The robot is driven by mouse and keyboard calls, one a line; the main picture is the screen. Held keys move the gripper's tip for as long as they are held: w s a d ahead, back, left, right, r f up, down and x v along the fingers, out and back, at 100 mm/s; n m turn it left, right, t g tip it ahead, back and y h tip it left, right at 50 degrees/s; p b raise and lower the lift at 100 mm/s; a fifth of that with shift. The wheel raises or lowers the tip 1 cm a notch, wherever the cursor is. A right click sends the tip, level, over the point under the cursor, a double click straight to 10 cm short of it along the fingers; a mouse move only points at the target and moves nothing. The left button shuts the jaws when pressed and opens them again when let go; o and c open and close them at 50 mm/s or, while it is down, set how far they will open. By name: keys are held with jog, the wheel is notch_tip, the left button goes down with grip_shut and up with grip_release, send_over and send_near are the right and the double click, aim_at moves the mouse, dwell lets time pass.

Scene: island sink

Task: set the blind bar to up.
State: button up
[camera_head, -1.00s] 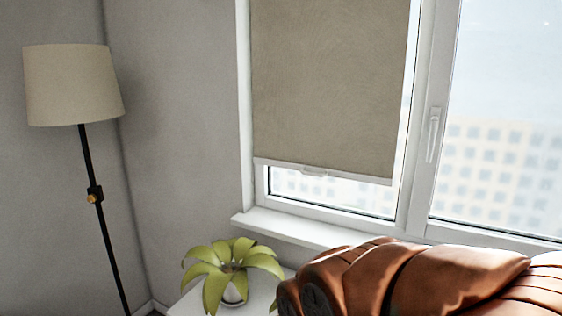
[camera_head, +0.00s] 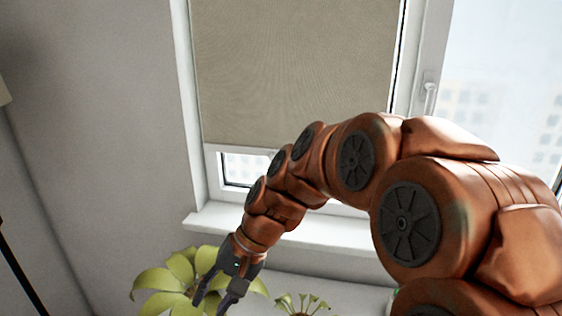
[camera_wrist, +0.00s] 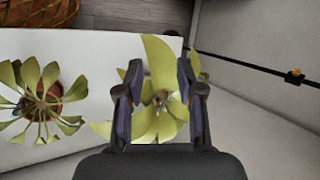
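The beige roller blind (camera_head: 290,70) hangs down over most of the left window pane. Its pale blind bar (camera_head: 236,149) runs along its lower edge, with a strip of glass showing below. My arm hides the right part of the bar and its handle. My gripper (camera_head: 211,303) is low and left of the window, below the sill, pointing down over a green plant. In the wrist view my gripper (camera_wrist: 160,80) is open and empty, with the plant between and beyond its fingers. The bar is not in the wrist view.
The leafy plant (camera_head: 165,282) and a smaller potted plant (camera_wrist: 42,98) stand on a white surface (camera_wrist: 98,60). The window sill (camera_head: 215,222) juts out above them. A lamp pole (camera_wrist: 250,68) stands to the side. A window handle (camera_head: 429,96) is right of the blind.

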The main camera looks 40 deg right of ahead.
jog(key=w+d+r+m+t+y, duration=0.1)
jog(key=w+d+r+m+t, duration=0.2)
jog(key=w+d, duration=0.35)
jog(key=w+d+r+m+t+y, duration=0.1)
jog(key=w+d+r+m+t, duration=0.25)
jog(key=w+d, duration=0.3)
jog(key=w+d+r+m+t+h, duration=0.1)
jog(key=d+r+m+t, duration=0.2)
jog(key=d, duration=0.7)
jog(key=w+d+r+m+t+h, duration=0.1)
jog(key=d+r+m+t+h, duration=0.15)
jog(key=d, duration=0.85)
jog(key=shift+m+t+y, duration=0.35)
jog(key=shift+m+t, duration=0.05)
jog(key=p+x, duration=0.1)
jog(key=x, duration=0.6)
jog(key=shift+w+a+r, duration=0.1)
jog(key=shift+a, duration=0.2)
grip_shut()
